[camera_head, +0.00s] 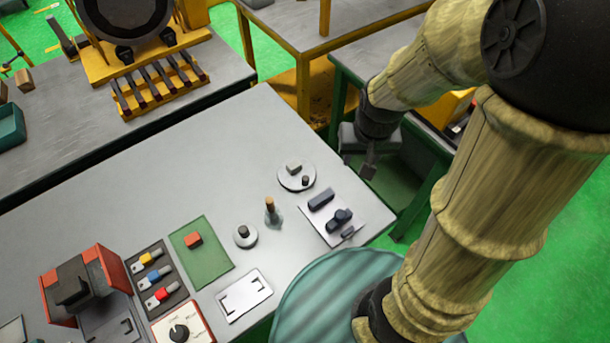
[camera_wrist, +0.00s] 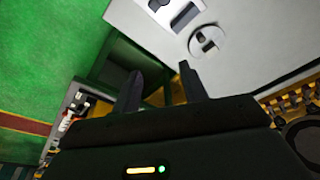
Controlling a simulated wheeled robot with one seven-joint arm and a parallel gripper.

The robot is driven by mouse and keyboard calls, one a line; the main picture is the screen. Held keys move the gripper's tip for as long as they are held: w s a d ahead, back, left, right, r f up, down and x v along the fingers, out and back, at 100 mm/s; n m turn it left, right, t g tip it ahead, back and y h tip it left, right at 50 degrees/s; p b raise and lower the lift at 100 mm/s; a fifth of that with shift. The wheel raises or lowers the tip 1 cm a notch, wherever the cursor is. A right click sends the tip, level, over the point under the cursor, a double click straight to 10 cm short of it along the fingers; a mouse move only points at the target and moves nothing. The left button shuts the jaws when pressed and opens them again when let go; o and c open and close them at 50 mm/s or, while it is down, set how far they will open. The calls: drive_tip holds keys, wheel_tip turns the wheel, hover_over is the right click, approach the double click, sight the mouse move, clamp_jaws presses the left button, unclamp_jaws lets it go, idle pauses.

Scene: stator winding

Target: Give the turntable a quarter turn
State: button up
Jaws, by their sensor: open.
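A round pale disc, which looks like the turntable (camera_head: 286,181), lies flat near the right edge of the grey table. A light block (camera_head: 293,166) and a small dark peg (camera_head: 306,181) stand on it. In the wrist view the disc (camera_wrist: 216,30) shows near the top, right of centre. My gripper (camera_head: 358,166) is open and empty, to the right of the disc and apart from it, past the table's edge. In the wrist view its two fingers (camera_wrist: 160,75) are spread, with nothing between them.
A white plate with dark parts (camera_head: 331,238) lies just in front of the disc. A bottle-like piece (camera_head: 271,212) and a smaller disc with a black knob (camera_head: 245,242) stand to the left. A green mat (camera_head: 212,267) lies further left. The table (camera_head: 200,170) behind them is clear.

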drive_tip(key=g, duration=0.2)
hover_over(305, 178)
wheel_tip(305, 178, down, 5)
drive_tip(key=shift+m, duration=0.4)
drive_tip(key=shift+f, duration=0.15)
wheel_tip(305, 178, down, 17)
drive_tip(key=p, duration=0.4)
drive_tip(key=shift+f, duration=0.1)
clamp_jaws()
